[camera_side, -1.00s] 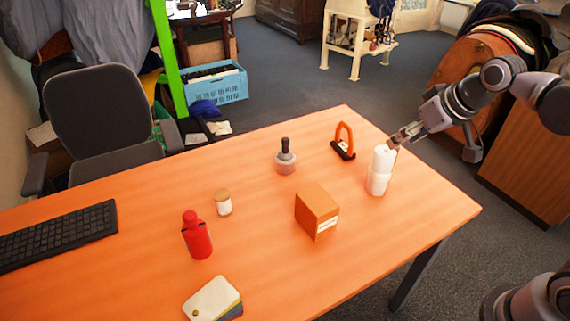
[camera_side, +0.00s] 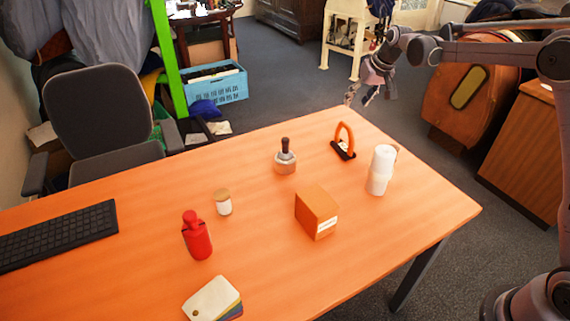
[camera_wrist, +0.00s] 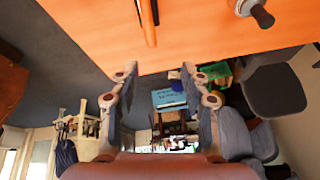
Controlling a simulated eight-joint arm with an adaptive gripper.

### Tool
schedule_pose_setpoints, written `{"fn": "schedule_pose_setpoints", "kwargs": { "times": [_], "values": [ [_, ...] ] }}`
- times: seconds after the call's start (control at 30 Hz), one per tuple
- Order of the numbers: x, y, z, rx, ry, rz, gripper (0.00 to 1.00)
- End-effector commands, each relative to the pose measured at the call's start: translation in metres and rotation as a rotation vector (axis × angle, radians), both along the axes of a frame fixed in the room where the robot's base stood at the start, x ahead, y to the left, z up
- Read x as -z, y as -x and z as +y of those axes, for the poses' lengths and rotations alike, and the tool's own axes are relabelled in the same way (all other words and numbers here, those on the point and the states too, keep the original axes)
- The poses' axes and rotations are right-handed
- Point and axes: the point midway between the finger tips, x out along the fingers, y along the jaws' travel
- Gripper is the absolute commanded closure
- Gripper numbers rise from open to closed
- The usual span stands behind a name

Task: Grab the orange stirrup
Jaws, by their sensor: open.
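The orange stirrup (camera_side: 343,151) stands upright near the far right edge of the table, an orange arch on a dark base. It also shows in the wrist view (camera_wrist: 148,22) at the top, beyond my fingertips and cut by the frame edge. My gripper (camera_side: 360,96) is open and empty. It hangs above and behind the stirrup, apart from it, past the table's far edge. In the wrist view, its two fingers (camera_wrist: 158,70) are spread wide with nothing between them.
A white cylinder (camera_side: 379,172) stands just right of the stirrup. A dark-handled grey object (camera_side: 286,162) stands to its left, an orange box (camera_side: 317,212) nearer the front. A red bottle (camera_side: 197,236) and small jar (camera_side: 223,203) are farther left. The table (camera_side: 420,215) is clear at right.

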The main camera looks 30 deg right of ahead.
Motion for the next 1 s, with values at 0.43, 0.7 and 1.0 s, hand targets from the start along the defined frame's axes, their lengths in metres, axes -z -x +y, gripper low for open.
{"fn": "schedule_pose_setpoints", "kwargs": {
  "times": [0.43, 0.7, 1.0],
  "values": [
    [0.051, -0.034, -0.020, 0.018, -0.019, 0.020, 0.53],
    [0.082, -0.048, -0.018, 0.018, -0.019, 0.019, 0.53],
    [0.105, -0.058, -0.016, 0.017, -0.018, 0.019, 0.53]
  ]
}}
